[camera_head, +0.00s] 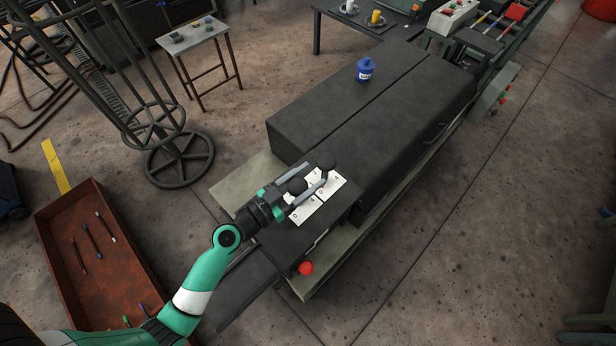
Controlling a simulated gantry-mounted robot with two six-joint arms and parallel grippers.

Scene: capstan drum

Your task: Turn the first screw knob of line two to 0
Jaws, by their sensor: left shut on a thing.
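Two white cards with numbers (332,183) lie on the near end of a long black machine housing. Dark round knobs stand over the cards. The nearer dark knob (297,185) sits between the fingers of my left gripper (302,181), which is shut on it. The other dark knob (326,161) stands just past the fingertips, toward the upper right. My gripper and the knobs cover part of the cards, and I cannot read a pointer position. My right gripper is not in view.
The black housing (350,113) carries a blue lidded pot (365,69). A red button (306,268) sits at the machine's near end. A rusty red tray (62,232) with rods stands at left. A handwheel stand (180,158) and a small table (192,37) stand behind.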

